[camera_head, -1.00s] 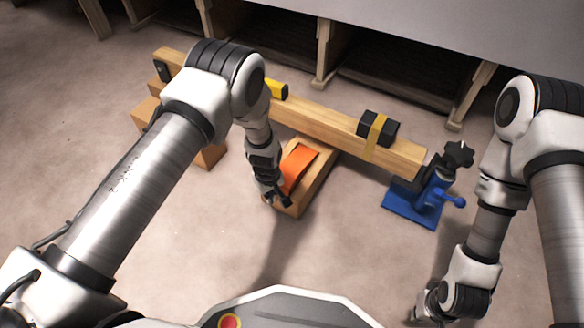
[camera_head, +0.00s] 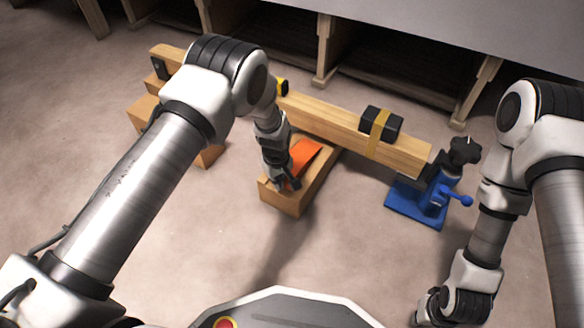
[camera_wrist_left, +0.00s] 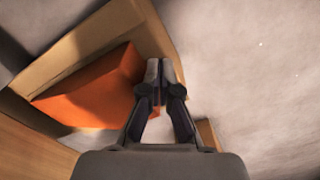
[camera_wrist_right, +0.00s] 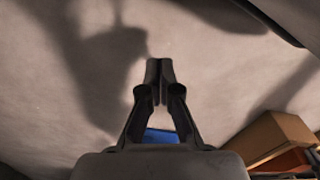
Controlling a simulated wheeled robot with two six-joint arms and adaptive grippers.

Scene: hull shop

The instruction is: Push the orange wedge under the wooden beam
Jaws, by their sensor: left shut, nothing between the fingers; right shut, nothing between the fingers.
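The orange wedge (camera_head: 306,154) lies on top of a wooden block (camera_head: 291,201), its far end close to the near side of the wooden beam (camera_head: 340,125). I cannot tell whether its tip is beneath the beam. My left gripper (camera_head: 286,184) is shut and empty, over the block at the wedge's near end. In the left wrist view, the shut fingertips (camera_wrist_left: 160,68) are beside the wedge (camera_wrist_left: 95,90); contact is unclear. My right gripper is shut and empty in the right wrist view (camera_wrist_right: 159,68), low at the lower right in the head view, its fingertips hard to see.
A blue jack (camera_head: 421,201) with a black knob stands at the beam's right end. A black block with a yellow strap (camera_head: 382,122) sits on the beam. Wooden blocks (camera_head: 143,112) stand at the beam's left end. Floor in front is clear.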

